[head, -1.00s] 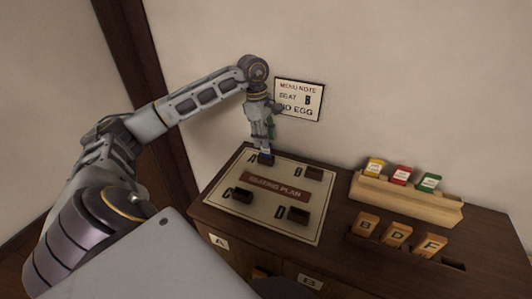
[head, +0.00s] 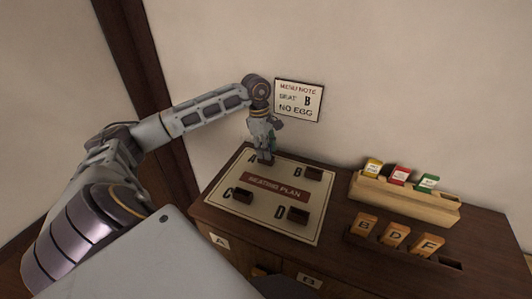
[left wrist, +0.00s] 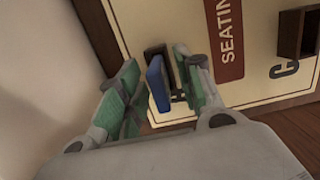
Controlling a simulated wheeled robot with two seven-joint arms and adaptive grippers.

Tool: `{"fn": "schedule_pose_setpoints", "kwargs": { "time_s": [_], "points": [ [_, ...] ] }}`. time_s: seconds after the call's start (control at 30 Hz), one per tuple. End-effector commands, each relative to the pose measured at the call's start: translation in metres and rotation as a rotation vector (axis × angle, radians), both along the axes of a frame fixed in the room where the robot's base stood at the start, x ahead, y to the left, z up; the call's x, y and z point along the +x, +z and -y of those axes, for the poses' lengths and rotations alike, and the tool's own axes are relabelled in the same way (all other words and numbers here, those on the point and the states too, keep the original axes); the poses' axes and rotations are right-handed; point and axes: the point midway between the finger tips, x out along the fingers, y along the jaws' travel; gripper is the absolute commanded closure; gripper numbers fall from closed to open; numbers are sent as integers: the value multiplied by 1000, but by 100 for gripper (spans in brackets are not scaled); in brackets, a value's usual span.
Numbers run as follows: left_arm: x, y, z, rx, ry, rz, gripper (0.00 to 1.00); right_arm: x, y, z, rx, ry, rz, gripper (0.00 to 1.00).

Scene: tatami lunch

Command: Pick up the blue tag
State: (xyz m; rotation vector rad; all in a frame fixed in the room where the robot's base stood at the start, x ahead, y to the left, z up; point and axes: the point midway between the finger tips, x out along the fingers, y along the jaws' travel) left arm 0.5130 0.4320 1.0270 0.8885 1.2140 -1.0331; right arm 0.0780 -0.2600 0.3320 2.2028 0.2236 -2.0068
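The blue tag (left wrist: 158,83) stands upright at the holder by seat A on the seating plan board (head: 318,222). In the left wrist view it lies between the green finger pads of my left gripper (left wrist: 160,78). The pads are apart, with a narrow gap showing on each side of the tag. In the head view my left gripper (head: 266,155) points down over the seat A holder and hides most of the tag there. My right gripper is in neither view.
Holders for seats B (head: 314,173), C (head: 243,195) and D (head: 298,214) look empty. A wooden rack (head: 400,203) with yellow, red and green tags stands right, behind several lettered wooden tags (head: 396,236). A menu note (head: 299,100) hangs on the wall behind.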

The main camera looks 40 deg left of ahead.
Motion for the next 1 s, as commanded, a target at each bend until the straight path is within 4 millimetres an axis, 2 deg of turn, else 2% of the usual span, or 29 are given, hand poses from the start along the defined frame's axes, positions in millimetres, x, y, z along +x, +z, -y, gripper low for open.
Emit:
{"fn": "schedule_pose_setpoints", "kwargs": {
  "time_s": [0.23,0.5,0.73,1.0],
  "points": [
    [0,0,0,0,0,0,64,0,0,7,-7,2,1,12],
    [0,0,0,0,0,0,99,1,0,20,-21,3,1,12],
    [0,0,0,0,0,0,100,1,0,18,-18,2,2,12],
    [0,3,0,0,0,1,100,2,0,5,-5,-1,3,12]
  ]
}}
